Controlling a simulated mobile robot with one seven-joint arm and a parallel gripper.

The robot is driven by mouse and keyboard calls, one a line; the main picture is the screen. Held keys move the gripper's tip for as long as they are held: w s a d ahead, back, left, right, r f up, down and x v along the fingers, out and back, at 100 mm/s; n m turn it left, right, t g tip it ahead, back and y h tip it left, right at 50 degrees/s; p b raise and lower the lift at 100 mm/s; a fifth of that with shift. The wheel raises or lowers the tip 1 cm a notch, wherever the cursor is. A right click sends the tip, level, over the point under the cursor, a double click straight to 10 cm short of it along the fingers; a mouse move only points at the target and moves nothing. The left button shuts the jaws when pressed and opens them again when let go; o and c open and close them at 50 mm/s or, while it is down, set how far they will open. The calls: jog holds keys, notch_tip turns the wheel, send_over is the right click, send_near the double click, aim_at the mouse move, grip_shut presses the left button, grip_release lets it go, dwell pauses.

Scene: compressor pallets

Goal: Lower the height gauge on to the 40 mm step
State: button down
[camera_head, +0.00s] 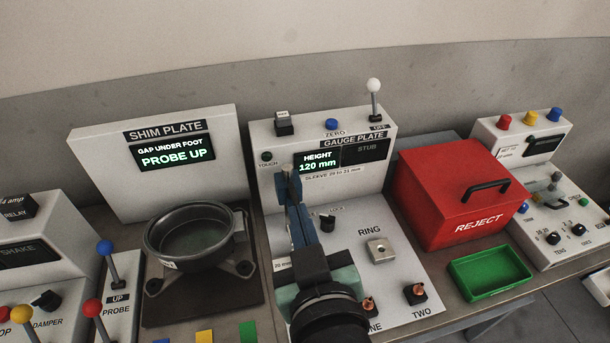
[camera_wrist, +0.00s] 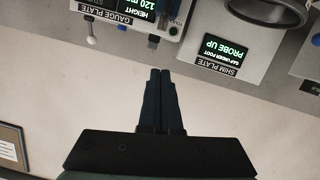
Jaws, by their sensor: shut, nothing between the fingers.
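The gauge plate station (camera_head: 392,118) stands in the middle of the head view. Its screen (camera_head: 318,162) reads HEIGHT 120 mm; a second screen marked STUB looks dark. A lever with a white ball (camera_head: 374,87) stands upright on top, right of a blue ZERO button; it also shows upside down in the wrist view (camera_wrist: 91,40). The TOUCH lamp (camera_head: 266,157) looks dark. A step marked 20 mm shows left of my arm; the 40 mm step is not identifiable, and my arm hides part of the plate. My gripper (camera_head: 290,172) is shut and empty; its closed fingers show in the wrist view (camera_wrist: 160,72).
The shim plate station (camera_head: 84,165) with a round dish (camera_head: 190,208) is left. A red REJECT box (camera_head: 440,190) and green tray (camera_head: 462,290) are right. A square ring block (camera_head: 381,250) and knobs sit on the plate. Levers with coloured balls stand at the left.

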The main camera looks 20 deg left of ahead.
jog(key=shift+s, duration=0.1)
dwell(0.3)
jog(key=p, duration=0.2)
send_over(294, 198)
jog(key=s, duration=0.2)
notch_tip(294, 198, down, 2)
jog(key=f, duration=0.3)
jog(key=shift+w+d+b, duration=0.2)
jog(key=shift+b, duration=0.15)
jog(key=shift+w+d+f, duration=0.1)
jog(key=shift+d+f, duration=0.05)
jog(key=shift+f, duration=0.5)
